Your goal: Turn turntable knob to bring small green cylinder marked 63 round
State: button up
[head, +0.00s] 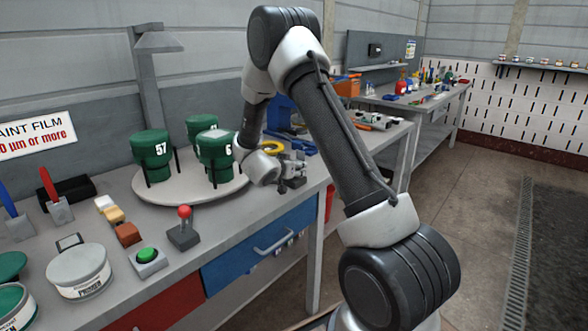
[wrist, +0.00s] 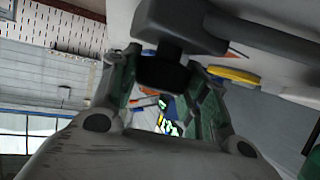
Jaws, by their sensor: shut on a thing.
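The round grey turntable (head: 165,196) sits on the bench and bears three green cylinders in dark uprights. The left cylinder (head: 152,150) is marked 57. The front right cylinder (head: 215,148) shows a 6; the rest of its mark is hidden behind my arm. The back cylinder (head: 200,124) has its mark mostly covered. My gripper (head: 291,173) is at the right side of the turntable. In the wrist view, my gripper (wrist: 166,92) is shut on the dark knob (wrist: 163,74), which sits between its fingers. In the head view the knob is hard to make out.
A red-topped lever (head: 184,226) and a green button (head: 147,256) stand near the bench's front edge. A paint tin (head: 78,272) and scrapers (head: 55,198) are at left. A yellow ring (head: 271,145) lies close behind my gripper. The floor at right is clear.

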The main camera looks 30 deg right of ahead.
dwell(0.3)
jog(key=o, duration=1)
jog(key=shift+c, duration=0.2)
jog(key=v, duration=1.2)
